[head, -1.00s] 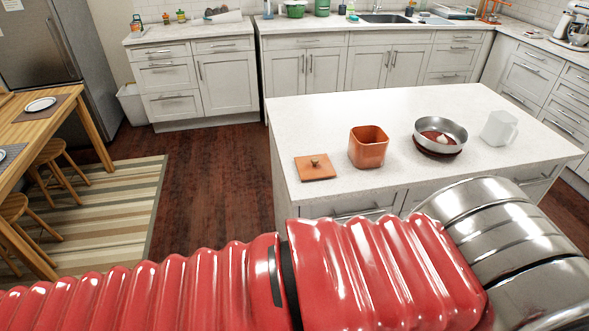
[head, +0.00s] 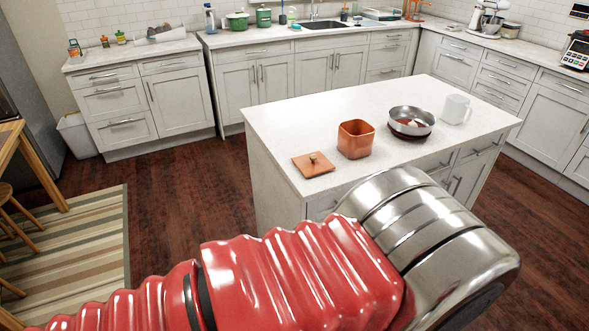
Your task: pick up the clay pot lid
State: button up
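The clay pot lid (head: 314,166) is a flat square orange-brown lid with a small round knob. It lies knob up on the white island counter (head: 290,118), near its front left edge. The clay pot (head: 356,139), square, open-topped and the same colour, stands just right of the lid, apart from it. My red and silver arm crosses the bottom of the head view, in front of the island. My gripper is not in view.
A metal pan (head: 411,121) and a white mug (head: 456,109) stand right of the pot. The striped rug (head: 70,250) and a wooden table (head: 30,165) are at left. Dark wood floor (head: 185,200) is clear between the rug and the island.

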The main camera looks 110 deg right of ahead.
aim_at(310, 164)
jog(key=i, duration=0.6)
jog(key=z, duration=3.95)
jog(key=i, duration=0.2)
jog(key=u, duration=0.2)
